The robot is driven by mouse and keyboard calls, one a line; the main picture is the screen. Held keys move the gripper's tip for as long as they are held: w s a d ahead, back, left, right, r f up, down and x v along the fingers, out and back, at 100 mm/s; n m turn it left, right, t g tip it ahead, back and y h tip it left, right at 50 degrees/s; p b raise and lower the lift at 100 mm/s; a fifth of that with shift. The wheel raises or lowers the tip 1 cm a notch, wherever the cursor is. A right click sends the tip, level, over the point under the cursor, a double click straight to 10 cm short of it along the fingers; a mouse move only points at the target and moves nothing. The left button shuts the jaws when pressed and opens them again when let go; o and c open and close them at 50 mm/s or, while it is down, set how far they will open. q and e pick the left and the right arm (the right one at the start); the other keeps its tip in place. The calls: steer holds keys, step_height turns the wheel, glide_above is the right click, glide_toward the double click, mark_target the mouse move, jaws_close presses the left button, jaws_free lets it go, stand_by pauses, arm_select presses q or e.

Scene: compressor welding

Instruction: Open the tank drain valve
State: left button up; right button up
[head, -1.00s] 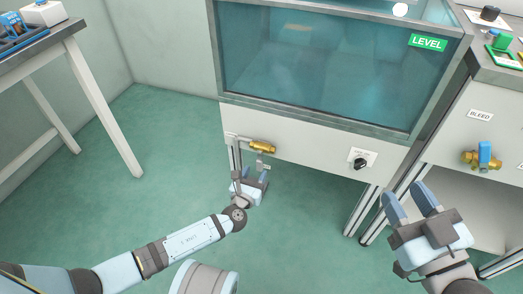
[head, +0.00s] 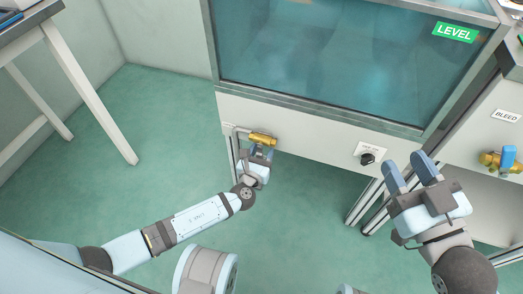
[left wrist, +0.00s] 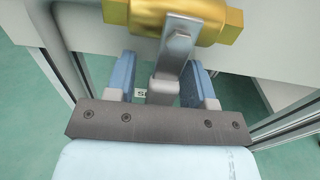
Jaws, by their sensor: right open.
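The tank drain valve has a brass body (head: 263,140) on a pipe at the lower front of the tank cabinet. In the left wrist view the brass body (left wrist: 175,18) fills the top, with a silver lever (left wrist: 178,45) reaching down from it. My left gripper (head: 261,154) is just below the valve. Its blue fingers (left wrist: 162,78) stand apart on either side of the lever's lower end, with a visible gap on the left side. Contact on the right side is unclear. My right gripper (head: 409,172) is open and empty, in front of the cabinet's right side.
The glass tank (head: 320,60) with a LEVEL label (head: 454,32) is above the valve. A black knob (head: 367,158) is on the panel to its right. A brass bleed valve (head: 497,160) is at far right. A table leg (head: 90,95) stands at left; the floor between is clear.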

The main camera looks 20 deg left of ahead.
arm_select(q)
jaws_close()
steer(key=m+p, duration=0.1)
steer(key=a+m+p, duration=0.1)
steer(key=m, duration=0.1)
steer(key=a+m+p, duration=0.1)
steer(key=p, duration=0.1)
steer(key=shift+w+r, duration=0.1)
steer(key=shift+r, duration=0.15)
arm_select(e)
steer(key=s+m, duration=0.1)
steer(key=a+m+g, duration=0.1)
steer(key=shift+s+a+f+m+h, duration=0.1)
steer(key=shift+s+f+m+h, duration=0.25)
steer(key=shift+m+h, duration=0.05)
arm_select(q)
jaws_free()
steer(key=shift+f, duration=0.1)
